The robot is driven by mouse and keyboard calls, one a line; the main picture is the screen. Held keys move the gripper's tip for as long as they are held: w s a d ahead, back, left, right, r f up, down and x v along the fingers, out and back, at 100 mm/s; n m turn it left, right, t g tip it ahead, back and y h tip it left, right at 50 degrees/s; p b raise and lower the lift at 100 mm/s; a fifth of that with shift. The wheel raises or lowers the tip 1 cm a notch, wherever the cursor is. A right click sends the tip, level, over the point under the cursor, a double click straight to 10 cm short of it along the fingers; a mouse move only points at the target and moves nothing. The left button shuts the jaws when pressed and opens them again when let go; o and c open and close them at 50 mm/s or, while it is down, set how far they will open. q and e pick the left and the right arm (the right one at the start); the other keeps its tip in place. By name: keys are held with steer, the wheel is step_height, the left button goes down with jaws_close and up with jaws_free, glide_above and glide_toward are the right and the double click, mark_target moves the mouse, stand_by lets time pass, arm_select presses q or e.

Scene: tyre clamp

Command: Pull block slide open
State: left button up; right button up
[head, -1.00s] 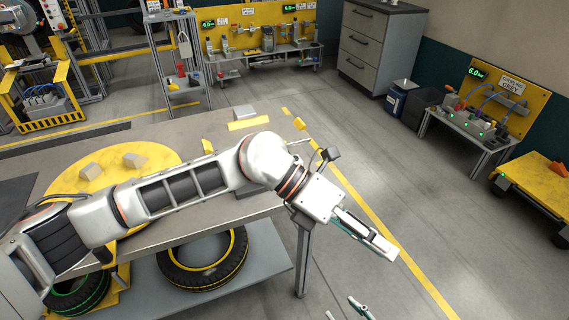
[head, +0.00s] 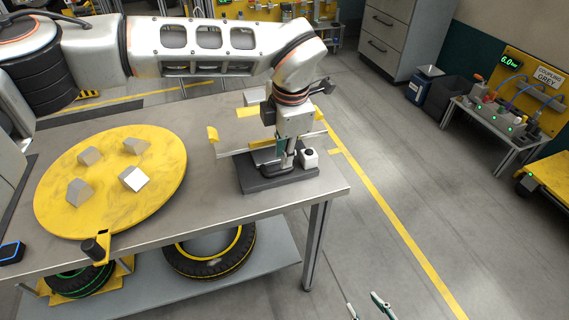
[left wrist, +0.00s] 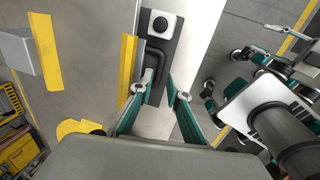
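The slide fixture is a dark plate (head: 252,184) on the right end of the table, with a black bent handle (head: 268,172) and a white block with a black round top (head: 310,158). My left gripper (head: 284,166) points down over the plate at the handle. In the left wrist view its two fingers (left wrist: 161,93) are apart. The black handle (left wrist: 157,68) shows just ahead of them, nearer the left finger; I cannot tell whether they touch. My right gripper (head: 368,308) shows at the bottom edge of the head view, fingers apart and empty, away from the table.
A yellow round plate (head: 100,208) with several grey blocks stands left on the table (head: 215,195). Yellow strips flank the fixture. Tyres (head: 205,262) lie on the shelf below.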

mark_target(283, 170)
arm_select(q)
steer(key=f, duration=0.4)
steer(key=shift+w+a+f, duration=0.1)
steer(key=shift+w+f, duration=0.15)
steer(key=shift+w, duration=0.1)
steer(key=shift+f, duration=0.2)
arm_select(e)
steer(key=shift+f, duration=0.25)
